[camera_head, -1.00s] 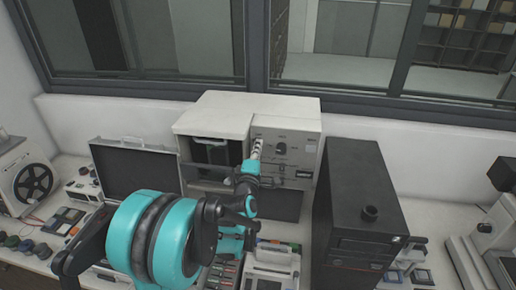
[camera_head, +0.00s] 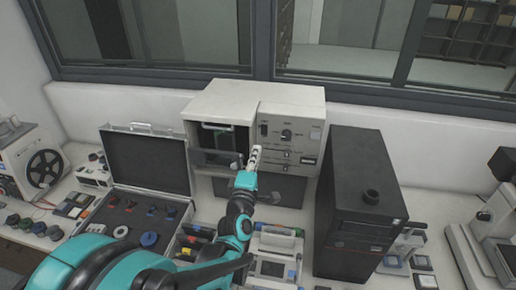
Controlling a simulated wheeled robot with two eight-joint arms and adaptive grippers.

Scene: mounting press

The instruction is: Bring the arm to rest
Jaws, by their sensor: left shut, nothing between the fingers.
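My left arm comes in from the bottom left, teal and black. Its gripper (camera_head: 255,157) is shut and empty, pointing up in front of the lower part of the mounting press's control panel. The mounting press (camera_head: 229,97) is a cream box on the bench, with a dark open chamber on its left and a panel with a knob on its right. Whether the fingertips touch the panel cannot be told. My right gripper is not in view.
An open case (camera_head: 146,160) with several small parts stands to the left. A black tower (camera_head: 358,185) stands close on the right. A cream device with a screen (camera_head: 274,266) and a bin of coloured items (camera_head: 192,241) are below the press. A microscope-like instrument (camera_head: 492,222) is far right.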

